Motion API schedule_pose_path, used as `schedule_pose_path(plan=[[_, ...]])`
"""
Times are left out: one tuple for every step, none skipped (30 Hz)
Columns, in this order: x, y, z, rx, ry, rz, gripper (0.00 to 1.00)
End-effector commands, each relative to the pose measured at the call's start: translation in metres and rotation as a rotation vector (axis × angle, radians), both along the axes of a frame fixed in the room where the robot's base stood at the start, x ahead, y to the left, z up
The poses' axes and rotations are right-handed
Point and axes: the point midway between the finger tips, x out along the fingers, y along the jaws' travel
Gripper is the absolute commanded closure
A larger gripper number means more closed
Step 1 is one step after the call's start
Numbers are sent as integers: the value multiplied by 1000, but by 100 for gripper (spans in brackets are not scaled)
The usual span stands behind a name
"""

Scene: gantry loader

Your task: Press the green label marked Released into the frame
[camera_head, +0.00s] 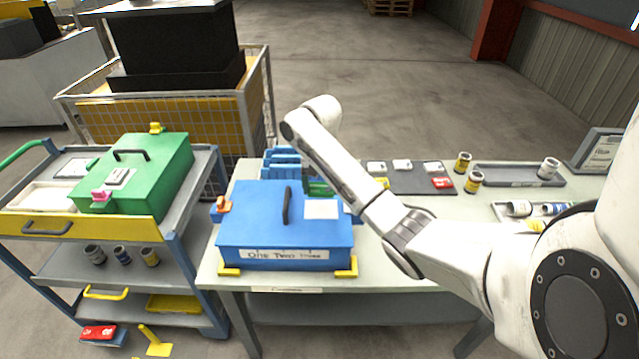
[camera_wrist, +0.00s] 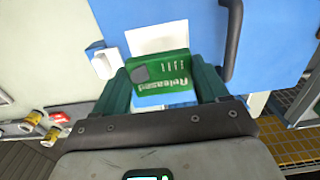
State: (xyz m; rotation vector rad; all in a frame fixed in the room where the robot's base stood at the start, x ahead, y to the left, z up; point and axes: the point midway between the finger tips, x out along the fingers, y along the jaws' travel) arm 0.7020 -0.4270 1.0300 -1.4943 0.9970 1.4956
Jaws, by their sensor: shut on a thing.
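The green label marked Released (camera_wrist: 160,70) is held between the two fingers of my gripper (camera_wrist: 163,88) in the wrist view, its lettering upside down there. In the head view my gripper (camera_head: 312,182) is at the back right edge of the blue box (camera_head: 255,218), and a bit of the green label shows there. A white rectangle (camera_head: 322,209) lies on the box lid, just in front of the gripper. It also shows in the wrist view (camera_wrist: 158,37), partly covered by the label. I cannot tell whether label and lid touch.
The lid's dark handle (camera_head: 287,205) stands left of the white rectangle. Blue bins (camera_head: 283,162) are behind the box. A dark mat (camera_head: 415,184) with cards and several small jars lies to the right. A green box (camera_head: 150,165) sits on the left cart.

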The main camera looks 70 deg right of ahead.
Motion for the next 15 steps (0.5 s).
schedule_pose_path(plan=[[-1,0,-5,1,2,-1,56],[-1,0,-7,1,2,-1,56],[-1,0,-10,1,2,-1,56],[-1,0,-13,1,0,-1,56],[-1,0,-16,1,1,-1,56],[-1,0,-22,1,1,-1,56],[-1,0,-25,0,0,-1,56],[-1,0,-28,0,0,-1,56],[0,0,-31,0,0,-1,56],[0,0,-34,-1,0,-1,56],[0,0,-36,-1,0,-1,56],[0,0,-39,-1,1,0,56],[0,0,-42,-1,1,0,56],[0,0,-44,-1,0,0,56],[0,0,-46,1,0,0,56]])
